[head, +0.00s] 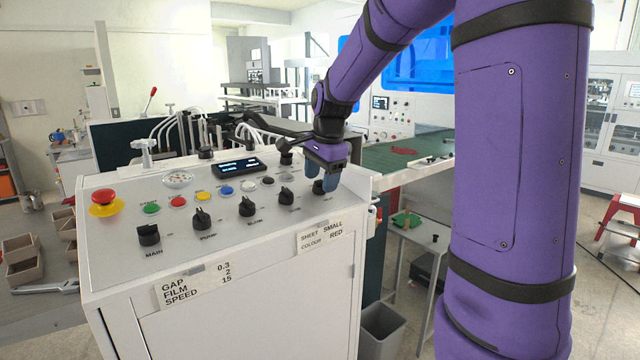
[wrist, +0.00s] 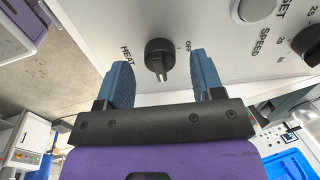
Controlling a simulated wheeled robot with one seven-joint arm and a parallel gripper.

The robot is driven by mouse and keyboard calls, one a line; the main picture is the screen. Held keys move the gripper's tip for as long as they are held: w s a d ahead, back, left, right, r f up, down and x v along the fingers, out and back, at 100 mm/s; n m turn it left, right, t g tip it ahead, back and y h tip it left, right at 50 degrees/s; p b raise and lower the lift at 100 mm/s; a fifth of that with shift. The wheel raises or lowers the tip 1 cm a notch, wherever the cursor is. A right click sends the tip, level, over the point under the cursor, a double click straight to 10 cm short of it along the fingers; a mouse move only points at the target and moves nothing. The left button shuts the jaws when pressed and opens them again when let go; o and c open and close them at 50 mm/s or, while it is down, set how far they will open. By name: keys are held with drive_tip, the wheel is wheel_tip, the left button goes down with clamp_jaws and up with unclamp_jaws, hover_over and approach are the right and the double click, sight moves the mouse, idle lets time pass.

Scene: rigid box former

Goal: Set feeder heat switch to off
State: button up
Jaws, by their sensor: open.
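The feeder heat switch (wrist: 160,55) is a black rotary knob with a raised grip bar on the pale panel. In the wrist view it sits between the words HEAT and OFF, its bar towards my gripper; I cannot tell its exact setting. In the head view the knob (head: 319,187) is partly hidden by my fingers. My gripper (wrist: 160,66) is open, with one blue finger on each side of the knob and visible gaps between. In the head view my gripper (head: 323,178) is at the right end of the knob row.
The control panel (head: 120,185) carries several other black knobs, coloured buttons, a small display (head: 238,167) and a red emergency stop (head: 104,198). In the wrist view a speed dial (wrist: 308,45) and a round button (wrist: 255,8) lie to the right. A green bed (head: 400,158) stands behind.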

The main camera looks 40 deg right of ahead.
drive_tip(key=shift+x, duration=0.9)
drive_tip(key=c, duration=0.9)
